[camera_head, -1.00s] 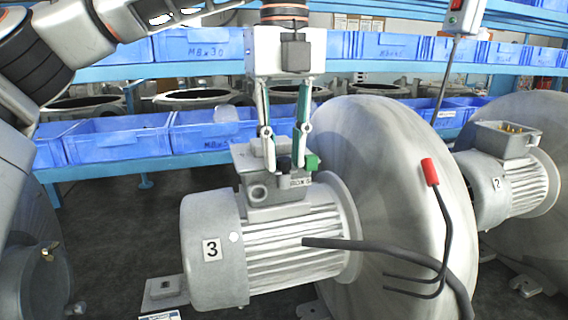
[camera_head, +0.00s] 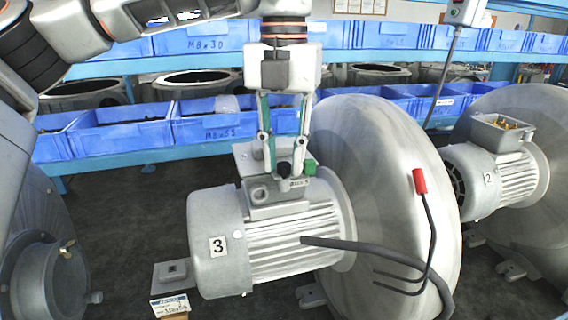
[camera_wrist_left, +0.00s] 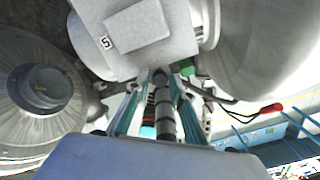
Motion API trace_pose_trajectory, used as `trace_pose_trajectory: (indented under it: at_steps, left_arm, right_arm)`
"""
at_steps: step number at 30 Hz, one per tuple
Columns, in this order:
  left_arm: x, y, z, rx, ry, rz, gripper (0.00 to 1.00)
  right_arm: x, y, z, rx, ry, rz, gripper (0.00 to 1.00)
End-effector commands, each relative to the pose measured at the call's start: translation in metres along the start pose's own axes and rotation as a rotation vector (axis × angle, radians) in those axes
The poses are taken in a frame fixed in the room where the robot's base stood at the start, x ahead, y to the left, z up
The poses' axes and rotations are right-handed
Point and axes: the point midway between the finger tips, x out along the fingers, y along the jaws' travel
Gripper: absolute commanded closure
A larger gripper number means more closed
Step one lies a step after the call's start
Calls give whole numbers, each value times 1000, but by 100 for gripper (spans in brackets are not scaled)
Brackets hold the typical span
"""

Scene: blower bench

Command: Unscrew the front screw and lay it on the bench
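The grey motor marked 3 (camera_head: 217,246) lies in the middle of the head view, with a terminal box (camera_head: 275,211) on top. My left gripper (camera_head: 285,174) points straight down over this box. Its two fingers stand on either side of a small dark knob-like part (camera_head: 284,168), possibly the front screw. In the left wrist view a dark ringed rod (camera_wrist_left: 164,112) lies between the fingers of my left gripper (camera_wrist_left: 161,78). I cannot tell whether the fingers grip it. A green part (camera_head: 310,166) sits beside the right fingertip. My right gripper is not in view.
A big grey blower housing (camera_head: 375,190) stands right of the motor, with a red-tipped cable (camera_head: 419,181) before it. A second motor marked 2 (camera_head: 489,180) is at the right. Blue bins (camera_head: 120,137) line the shelves behind. A paper label (camera_head: 170,304) shows at the bottom.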

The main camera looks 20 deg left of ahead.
Motion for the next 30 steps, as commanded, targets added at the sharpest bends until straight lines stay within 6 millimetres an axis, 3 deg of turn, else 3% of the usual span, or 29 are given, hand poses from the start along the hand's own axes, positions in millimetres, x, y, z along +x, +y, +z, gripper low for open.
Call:
trace_pose_trajectory:
  at_steps: [14, 30]
  left_arm:
    - [0, 0, 0, 611, 0, 1, 77]
    - [0, 0, 0, 1299, 0, 1, 77]
  right_arm:
    - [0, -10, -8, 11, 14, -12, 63]
    - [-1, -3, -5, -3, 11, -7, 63]
